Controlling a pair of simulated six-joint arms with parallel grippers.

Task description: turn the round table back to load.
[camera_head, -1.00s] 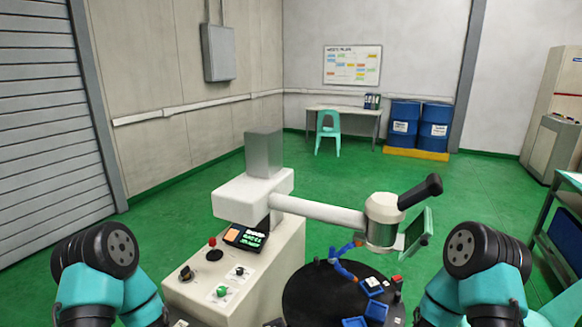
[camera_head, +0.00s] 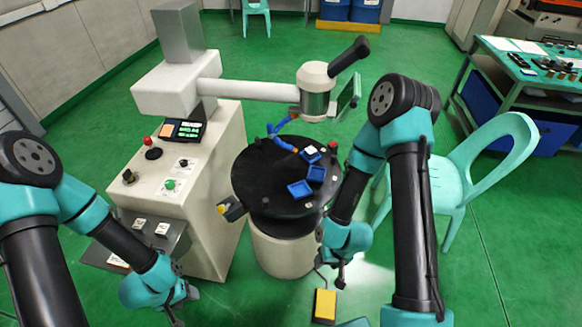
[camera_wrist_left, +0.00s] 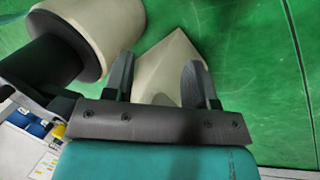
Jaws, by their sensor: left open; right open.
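The round table (camera_head: 252,172) is a black disc on a cream pedestal (camera_head: 283,250), in the middle of the head view. Blue trays (camera_head: 299,190) and small parts sit on its right half. A yellow and grey piece (camera_head: 231,209) is at its left front rim. My left gripper (camera_head: 183,307) is low at the front left, apart from the table; its fingers are small there. In the left wrist view my left gripper (camera_wrist_left: 160,82) is open and empty, with the cream pedestal (camera_wrist_left: 92,30) at upper left. My right gripper (camera_head: 341,276) is open beside the pedestal, below the table's right side.
A cream machine cabinet (camera_head: 215,160) with knobs and buttons stands left of the table. Its white arm (camera_head: 250,90) reaches over the table's back. A yellow pedal (camera_head: 325,305) lies on the floor in front. A green chair (camera_head: 450,185) stands at right.

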